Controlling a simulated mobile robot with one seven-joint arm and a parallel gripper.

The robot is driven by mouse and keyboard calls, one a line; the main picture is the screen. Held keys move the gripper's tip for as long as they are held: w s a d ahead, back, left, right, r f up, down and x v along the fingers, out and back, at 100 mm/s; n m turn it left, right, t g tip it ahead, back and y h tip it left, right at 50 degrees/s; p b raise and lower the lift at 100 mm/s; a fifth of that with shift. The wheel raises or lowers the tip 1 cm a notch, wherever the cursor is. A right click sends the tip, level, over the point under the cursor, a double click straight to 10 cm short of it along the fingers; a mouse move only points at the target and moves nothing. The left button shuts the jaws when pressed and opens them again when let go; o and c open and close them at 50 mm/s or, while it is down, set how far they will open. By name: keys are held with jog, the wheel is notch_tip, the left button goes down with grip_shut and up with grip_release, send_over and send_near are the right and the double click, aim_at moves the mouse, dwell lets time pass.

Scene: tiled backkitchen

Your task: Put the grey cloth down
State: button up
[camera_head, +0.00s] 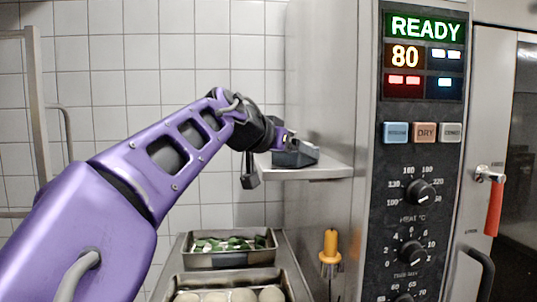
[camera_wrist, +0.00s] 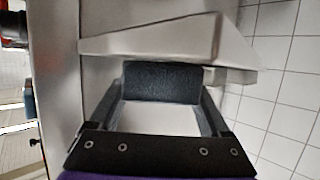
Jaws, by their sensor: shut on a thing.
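My gripper (camera_wrist: 161,96) is shut on the grey cloth (camera_wrist: 162,82), a dark grey folded piece held between the two fingertips in the wrist view. In the head view my gripper (camera_head: 290,146) is at the small metal shelf (camera_head: 328,173) on the side of the steel oven. A dark grey shape at the fingers there is partly hidden, and I cannot tell the cloth from the fingers. The cloth is over or at the shelf. I cannot tell whether it touches the shelf's surface.
The oven's steel side (camera_head: 318,100) stands close to the right of my gripper. Below are a metal pan with green and white contents (camera_head: 230,258) and a pan with pale round pieces (camera_head: 225,280). A tiled wall (camera_head: 190,60) is behind.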

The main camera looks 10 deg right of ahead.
jog(key=shift+f, duration=0.1)
jog(key=o, duration=1.4)
jog(key=shift+c, duration=0.2)
jog(key=shift+r, duration=0.3)
jog(key=v, duration=1.2)
jog(key=shift+f, duration=0.2)
jog(key=shift+f, duration=0.1)
